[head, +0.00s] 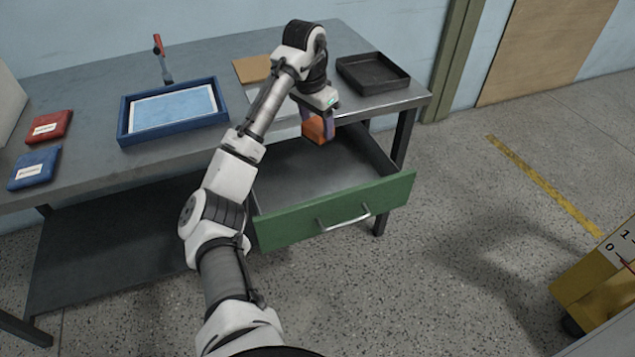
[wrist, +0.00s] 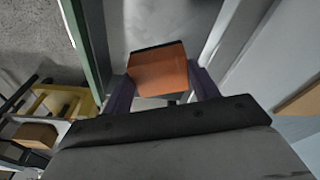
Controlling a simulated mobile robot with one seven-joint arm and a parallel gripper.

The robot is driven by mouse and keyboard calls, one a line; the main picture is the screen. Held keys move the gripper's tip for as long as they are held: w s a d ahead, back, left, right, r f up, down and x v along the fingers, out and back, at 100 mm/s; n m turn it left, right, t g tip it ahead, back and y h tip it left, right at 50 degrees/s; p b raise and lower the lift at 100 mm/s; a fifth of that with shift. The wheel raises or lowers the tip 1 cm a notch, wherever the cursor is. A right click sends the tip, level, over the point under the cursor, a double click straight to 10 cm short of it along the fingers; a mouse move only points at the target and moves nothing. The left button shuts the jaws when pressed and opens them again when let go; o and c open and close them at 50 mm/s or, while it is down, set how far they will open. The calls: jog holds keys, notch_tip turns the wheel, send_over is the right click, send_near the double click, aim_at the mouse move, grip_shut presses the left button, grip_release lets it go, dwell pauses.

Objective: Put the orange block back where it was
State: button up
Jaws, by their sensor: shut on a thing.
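The orange block (head: 314,130) is held in my gripper (head: 318,122), above the open drawer (head: 305,175) of the grey table. In the wrist view the orange block (wrist: 160,70) sits between the two purple-grey fingers of my gripper (wrist: 160,88), which are shut on it. The drawer has a green front (head: 335,212) with a metal handle, and the part of its inside that shows is bare. My arm hides some of the drawer's left side.
On the table are a blue tray (head: 172,140) with a light blue sheet, a black tray (head: 372,74), a tan board (head: 252,69), a red pouch (head: 49,127), a blue pouch (head: 35,168) and a red-tipped tool (head: 162,58). A yellow cart (head: 600,280) stands at the right.

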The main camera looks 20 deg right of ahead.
aim_at(310, 134)
notch_tip(310, 134, down, 17)
jog(key=shift+f, duration=0.15)
dwell(0.4)
jog(key=shift+f, duration=0.15)
jog(key=o, duration=1)
jog(key=r, duration=0.4)
jog(key=a+r, duration=0.1)
jog(key=r, duration=0.7)
jog(key=shift+s+a+r, duration=0.1)
jog(key=shift+s+a, duration=0.2)
jog(key=shift+s, duration=0.05)
